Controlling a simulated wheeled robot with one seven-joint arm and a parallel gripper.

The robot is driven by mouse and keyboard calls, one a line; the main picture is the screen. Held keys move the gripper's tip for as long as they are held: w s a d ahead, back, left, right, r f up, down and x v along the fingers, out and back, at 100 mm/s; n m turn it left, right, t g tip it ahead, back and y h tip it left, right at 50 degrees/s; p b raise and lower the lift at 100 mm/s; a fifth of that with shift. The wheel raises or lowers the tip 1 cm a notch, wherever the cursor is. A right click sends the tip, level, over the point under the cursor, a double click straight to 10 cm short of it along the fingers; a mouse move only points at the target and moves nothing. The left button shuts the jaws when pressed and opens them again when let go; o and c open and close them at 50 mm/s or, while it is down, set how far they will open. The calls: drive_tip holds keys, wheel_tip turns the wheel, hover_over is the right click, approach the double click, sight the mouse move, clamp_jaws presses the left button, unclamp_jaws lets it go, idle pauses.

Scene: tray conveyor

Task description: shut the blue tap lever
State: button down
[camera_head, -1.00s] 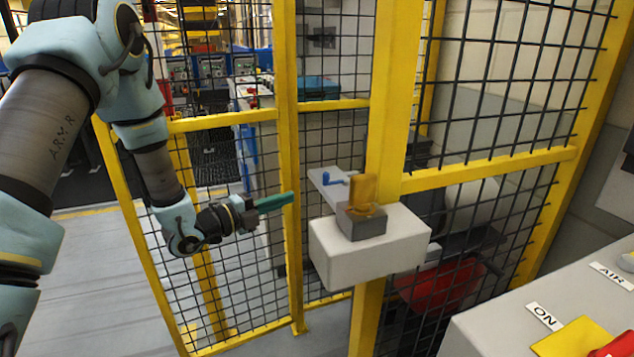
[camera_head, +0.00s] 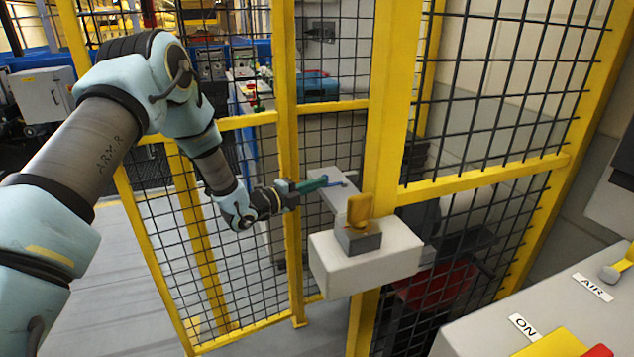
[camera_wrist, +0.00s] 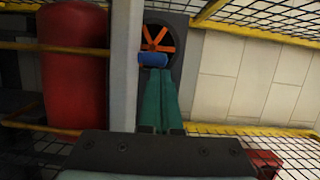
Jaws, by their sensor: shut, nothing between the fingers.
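The blue tap lever (camera_head: 338,184) shows in the head view as a small blue bit on a light grey panel (camera_head: 325,200) behind the fence post; my fingers hide most of it. In the wrist view the lever (camera_wrist: 153,59) is a short blue piece just beyond the fingertips. My gripper (camera_head: 325,181) has long teal fingers, which are shut with nothing between them. It also shows in the wrist view (camera_wrist: 160,74), its tips close against the near side of the lever. I cannot tell whether they touch it.
A yellow fence post (camera_head: 393,110) and mesh panels stand around the reach. A white box (camera_head: 365,265) with a yellow piece (camera_head: 358,208) on a grey block juts out right of my gripper. The wrist view shows a red cylinder (camera_wrist: 72,65) at left and an orange spoked part (camera_wrist: 158,38) behind the lever.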

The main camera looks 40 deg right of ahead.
drive_tip(key=shift+w+d+f+b, duration=0.1)
drive_tip(key=shift+w+b, duration=0.4)
drive_tip(key=shift+b, duration=0.5)
drive_tip(key=shift+w+d+f+b, duration=0.1)
drive_tip(key=shift+w+b, duration=0.35)
drive_tip(key=shift+b, duration=0.55)
drive_tip(key=w+d+b, duration=0.1)
drive_tip(key=b, duration=0.2)
drive_tip(key=w+d+b, duration=0.1)
drive_tip(key=w+b, duration=0.1)
drive_tip(key=b, duration=0.1)
drive_tip(key=w+d+b, duration=0.1)
drive_tip(key=b, duration=0.2)
drive_tip(key=shift+w+r+b, duration=0.15)
drive_tip(key=shift+w+b, duration=0.15)
drive_tip(key=shift+w, duration=0.1)
idle(0.5)
drive_tip(key=a+b, duration=0.1)
drive_tip(key=a, duration=0.9)
drive_tip(key=shift+w+a, duration=0.3)
drive_tip(key=shift+a, duration=0.05)
drive_tip(key=shift+r, duration=0.1)
